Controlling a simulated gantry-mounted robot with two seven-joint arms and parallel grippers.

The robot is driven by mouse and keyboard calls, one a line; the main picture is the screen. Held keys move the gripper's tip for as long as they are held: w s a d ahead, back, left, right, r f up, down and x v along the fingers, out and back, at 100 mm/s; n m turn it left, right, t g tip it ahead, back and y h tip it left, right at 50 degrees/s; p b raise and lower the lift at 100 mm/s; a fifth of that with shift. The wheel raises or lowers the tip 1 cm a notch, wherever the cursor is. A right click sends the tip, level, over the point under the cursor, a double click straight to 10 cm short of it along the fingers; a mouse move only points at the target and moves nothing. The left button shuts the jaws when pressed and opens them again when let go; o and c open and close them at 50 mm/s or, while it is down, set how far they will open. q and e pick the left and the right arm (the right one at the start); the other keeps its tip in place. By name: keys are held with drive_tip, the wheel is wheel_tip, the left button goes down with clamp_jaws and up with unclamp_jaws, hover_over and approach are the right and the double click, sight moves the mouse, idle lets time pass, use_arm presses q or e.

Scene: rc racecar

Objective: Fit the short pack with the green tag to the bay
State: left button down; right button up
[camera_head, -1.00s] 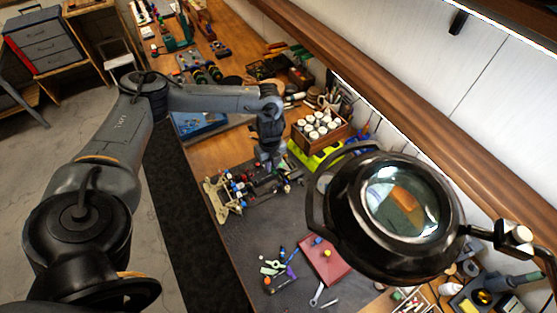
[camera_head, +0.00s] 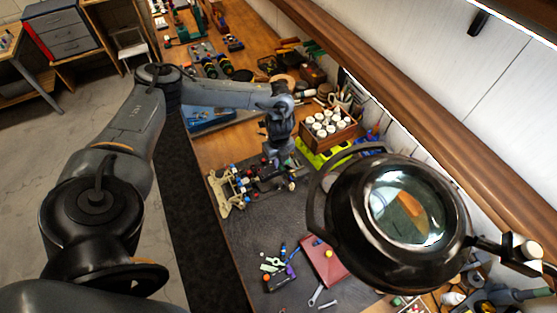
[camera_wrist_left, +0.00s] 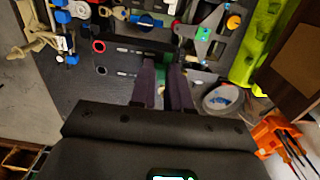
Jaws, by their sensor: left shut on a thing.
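My left gripper (camera_wrist_left: 165,82) points down over the rc car chassis (camera_wrist_left: 130,48), its two dark fingers close together. A sliver of green shows between them, and I take it for the green-tagged short pack (camera_wrist_left: 161,88); the fingers hide most of it. In the head view the left gripper (camera_head: 280,150) is above the right part of the car chassis (camera_head: 238,190), which lies on the dark mat. The bay is hidden or too small to make out, so I cannot tell whether the pack is in it or above it. My right gripper is in neither view.
A lamp magnifier (camera_head: 405,210) blocks the right of the head view. A wooden crate of white-capped jars (camera_head: 328,125) and a yellow-green thing (camera_head: 318,158) stand close behind the chassis. A red box (camera_head: 324,262) and small tools lie on the mat in front.

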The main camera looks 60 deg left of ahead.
use_arm(q)
drive_tip(key=shift+f+b, duration=1.4)
drive_tip(key=shift+f, duration=1.1)
drive_tip(key=shift+p, duration=0.35)
drive_tip(key=shift+p, duration=0.35)
drive_tip(key=shift+f, duration=0.2)
idle(0.4)
drive_tip(key=shift+f+b, duration=0.75)
drive_tip(key=shift+f, duration=0.25)
drive_tip(key=c, duration=1)
unclamp_jaws()
drive_tip(key=shift+r, duration=0.1)
